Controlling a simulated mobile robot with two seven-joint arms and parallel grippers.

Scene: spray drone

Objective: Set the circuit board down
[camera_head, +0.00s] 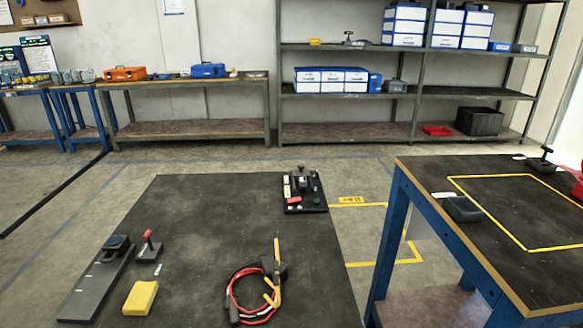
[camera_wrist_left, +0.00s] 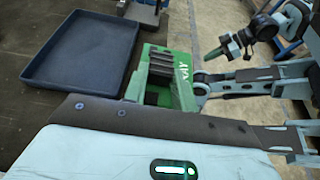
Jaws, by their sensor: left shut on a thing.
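A green piece with a ribbed black block and white lettering, which looks like the circuit board (camera_wrist_left: 187,82), shows just beyond my left gripper (camera_wrist_left: 150,112) in the left wrist view. My left gripper is shut on it; the dark bar of the gripper hides its near end and the grip itself. A dark blue shallow tray (camera_wrist_left: 38,75) lies to its left, apart from or close beside it; the gap is hard to judge. Neither gripper shows in the head view. My right gripper is not identifiable in either view.
In the head view the dark table (camera_head: 205,235) bears a yellow block (camera_head: 140,298), a red and black cable coil (camera_head: 236,302) and a black fixture (camera_head: 316,204). Its middle is clear. The right bench has a bare yellow-taped area (camera_head: 520,205). Pale jointed parts (camera_wrist_left: 275,80) stand right in the wrist view.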

